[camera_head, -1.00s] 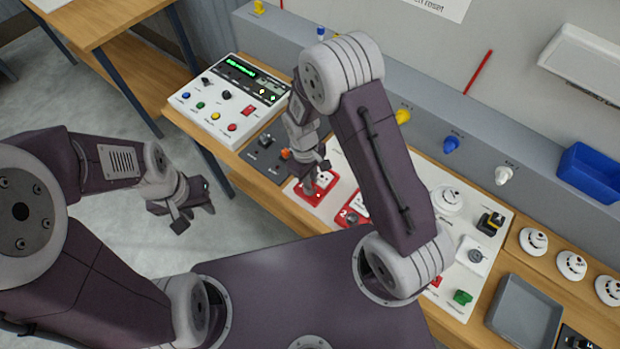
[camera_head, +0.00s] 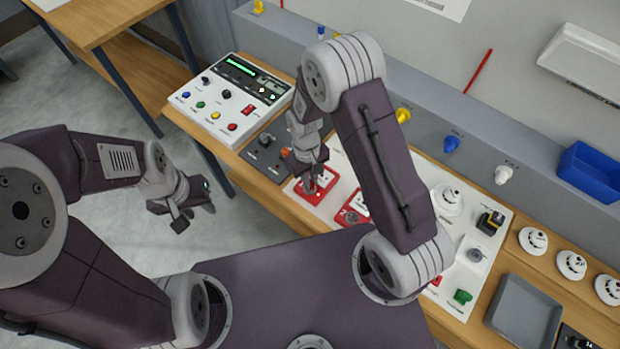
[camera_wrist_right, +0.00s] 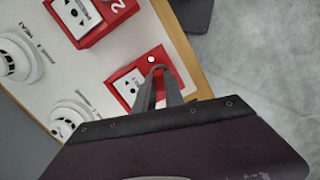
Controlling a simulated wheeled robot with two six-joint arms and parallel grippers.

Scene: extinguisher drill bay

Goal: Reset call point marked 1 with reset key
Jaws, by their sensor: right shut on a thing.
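The red call point (camera_head: 318,188) nearest the dark panel lies on the white board, and its number is hidden by my right gripper. It also shows in the right wrist view (camera_wrist_right: 128,85), with a lit light near its edge. The neighbouring red call point (camera_head: 352,210) is marked 2. My right gripper (camera_head: 314,184) is pointed down at the first call point; its fingers (camera_wrist_right: 160,78) are shut and overlap its edge in the wrist view. The reset key between them is mostly hidden, and I cannot tell whether it is inserted. My left gripper (camera_head: 194,214) is open and empty over the floor.
A control panel (camera_head: 225,105) with coloured buttons and a green display stands left of the board. White detectors (camera_head: 447,200), a grey tray (camera_head: 524,310) and a blue bin (camera_head: 590,172) lie to the right. A grey ledge (camera_head: 440,130) runs behind.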

